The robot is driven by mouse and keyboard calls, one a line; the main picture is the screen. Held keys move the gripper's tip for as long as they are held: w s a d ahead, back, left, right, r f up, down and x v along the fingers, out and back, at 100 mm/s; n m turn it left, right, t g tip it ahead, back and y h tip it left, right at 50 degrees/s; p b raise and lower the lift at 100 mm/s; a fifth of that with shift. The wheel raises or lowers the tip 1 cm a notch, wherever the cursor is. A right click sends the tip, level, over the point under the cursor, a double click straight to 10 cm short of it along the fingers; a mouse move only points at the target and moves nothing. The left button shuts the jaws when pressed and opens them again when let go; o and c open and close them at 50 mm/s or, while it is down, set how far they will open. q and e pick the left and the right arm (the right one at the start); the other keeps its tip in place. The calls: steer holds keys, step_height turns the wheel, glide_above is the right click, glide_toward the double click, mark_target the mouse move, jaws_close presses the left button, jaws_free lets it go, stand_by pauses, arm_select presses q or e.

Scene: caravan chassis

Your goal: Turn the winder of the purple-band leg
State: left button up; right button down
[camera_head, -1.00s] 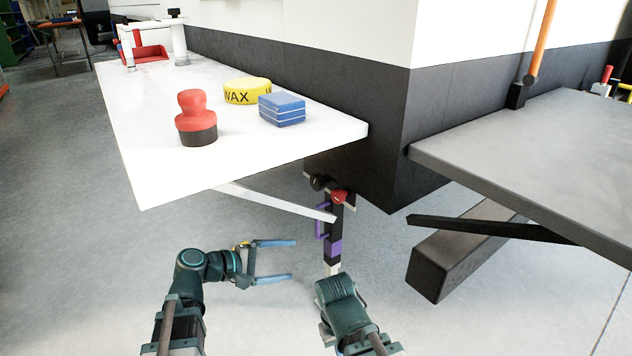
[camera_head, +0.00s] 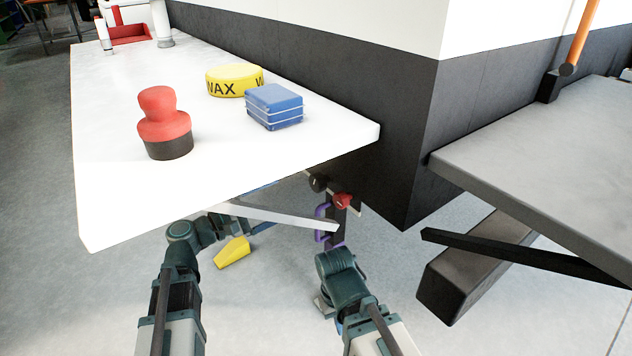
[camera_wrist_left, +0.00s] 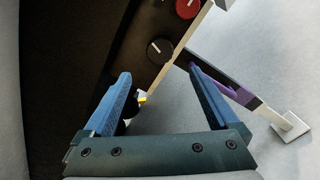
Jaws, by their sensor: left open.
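The white shelf (camera_head: 110,180) overhangs my left gripper and bears a red-topped stamp shape (camera_head: 163,120), a wax tin (camera_head: 233,82) and a blue block (camera_head: 273,108). A diagonal strut (camera_head: 290,217) crosses below. A yellow wedge (camera_head: 233,252) lies low. A grey shelf (camera_head: 540,170) stands right.

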mark_target(313, 184)
arm_select(q)
steer(key=x, duration=1.2)
steer(key=shift+w+d, duration=0.15)
steer(key=shift+d, duration=0.15)
steer(key=c, duration=1.4)
steer(key=m, duration=0.4)
steer(key=shift+m, duration=0.4)
steer(key=o, duration=1.4)
steer(key=shift+a, duration=0.1)
steer(key=v, duration=1.3)
steer(key=shift+s+a, duration=0.2)
steer(key=shift+a, duration=0.1)
steer(key=shift+s, duration=0.15)
